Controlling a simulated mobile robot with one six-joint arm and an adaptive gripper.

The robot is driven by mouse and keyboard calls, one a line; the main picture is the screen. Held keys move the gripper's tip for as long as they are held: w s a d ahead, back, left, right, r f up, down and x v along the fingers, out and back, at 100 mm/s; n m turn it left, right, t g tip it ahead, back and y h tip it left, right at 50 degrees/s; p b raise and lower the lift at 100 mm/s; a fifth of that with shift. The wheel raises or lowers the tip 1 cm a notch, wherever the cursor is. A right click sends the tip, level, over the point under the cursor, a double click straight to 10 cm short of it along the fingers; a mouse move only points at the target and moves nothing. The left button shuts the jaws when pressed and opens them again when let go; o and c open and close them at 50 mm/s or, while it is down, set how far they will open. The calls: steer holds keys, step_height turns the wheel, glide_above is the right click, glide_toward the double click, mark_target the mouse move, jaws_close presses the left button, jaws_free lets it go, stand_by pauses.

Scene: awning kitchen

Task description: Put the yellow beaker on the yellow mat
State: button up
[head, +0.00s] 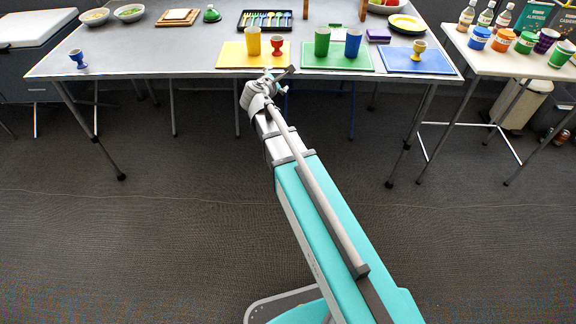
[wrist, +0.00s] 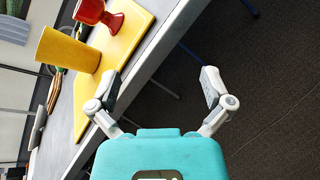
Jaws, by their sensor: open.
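The yellow beaker (head: 253,41) stands upright on the yellow mat (head: 230,60) at the table's front edge, left of a red egg cup (head: 277,46) on the same mat. In the wrist view the yellow beaker (wrist: 68,50) shows at the left with the yellow mat (wrist: 122,38) under it. My gripper (wrist: 160,80) is open and empty, its fingers spread wide beside the table edge. It is apart from the beaker. In the head view my gripper (head: 279,74) is by the mat's front edge.
A green mat (head: 340,65) holds green and blue beakers. A blue mat (head: 416,66) holds a yellow egg cup (head: 419,49). A cutlery tray (head: 265,20) lies behind. A blue egg cup (head: 77,58) stands far left, with clear tabletop (head: 150,55) between it and the yellow mat.

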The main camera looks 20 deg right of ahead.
steer(key=s+d+f+m+g+y, duration=0.25)
steer(key=s+f+m+g, duration=0.55)
steer(key=s+m, duration=0.45)
steer(key=s+a+f+m+g+y, duration=0.2)
steer(key=s+a+m+y, duration=0.1)
steer(key=s, duration=0.4)
steer(key=s+a+f+m+g+y, duration=0.2)
steer(key=s+a+f+m+y, duration=0.1)
steer(key=s+m, duration=0.2)
steer(key=shift+s+a, duration=0.3)
steer(key=shift+s, duration=0.75)
step_height(320, 180, up, 32)
steer(key=p, duration=3.1)
steer(key=shift+f+p, duration=0.25)
steer(key=shift+p, duration=0.15)
